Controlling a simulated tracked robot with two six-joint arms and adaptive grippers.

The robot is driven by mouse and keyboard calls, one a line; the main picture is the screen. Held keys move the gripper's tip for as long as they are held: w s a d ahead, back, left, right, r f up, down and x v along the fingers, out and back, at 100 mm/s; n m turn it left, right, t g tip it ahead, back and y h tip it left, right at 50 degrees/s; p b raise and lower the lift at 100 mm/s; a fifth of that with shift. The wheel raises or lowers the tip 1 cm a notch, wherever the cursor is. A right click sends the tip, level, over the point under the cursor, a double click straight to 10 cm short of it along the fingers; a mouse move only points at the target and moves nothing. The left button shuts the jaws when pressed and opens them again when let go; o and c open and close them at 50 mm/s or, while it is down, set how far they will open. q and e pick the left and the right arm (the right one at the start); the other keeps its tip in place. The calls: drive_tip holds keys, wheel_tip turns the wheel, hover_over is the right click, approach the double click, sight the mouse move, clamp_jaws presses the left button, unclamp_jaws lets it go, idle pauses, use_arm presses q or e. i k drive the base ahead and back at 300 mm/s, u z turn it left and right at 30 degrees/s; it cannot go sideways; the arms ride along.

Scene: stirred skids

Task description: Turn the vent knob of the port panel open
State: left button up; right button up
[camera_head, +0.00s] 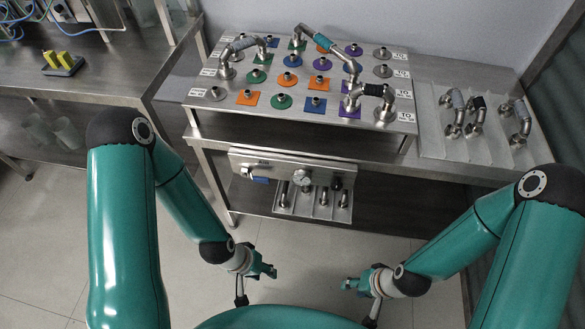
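A steel front panel (290,163) hangs below the near edge of the table. It carries a pale knob-like fitting (248,173) at its left with a blue label beside it, and a round gauge-like part (303,179) near its middle. On the table top lies a steel port panel (225,112) with rows of ports on coloured plates. I cannot tell which fitting is the vent knob or how it is turned. My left gripper (270,270) and my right gripper (349,284) hang over the floor in front of the table, apart from both panels. Nothing shows in either; their openings are too small to judge.
Curved hose pieces (325,41) join some ports. A tray (433,140) at the right holds several short pipe pieces. A lower rack (283,210) holds pipe parts below the front panel. Another bench (110,70) stands at the left. The floor between my arms is clear.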

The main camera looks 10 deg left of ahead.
sight(335, 185)
drive_tip(key=u, duration=0.8)
drive_tip(key=k, duration=0.9)
drive_tip(key=z, duration=0.3)
drive_tip(key=i, duration=0.5)
drive_tip(key=z, duration=0.05)
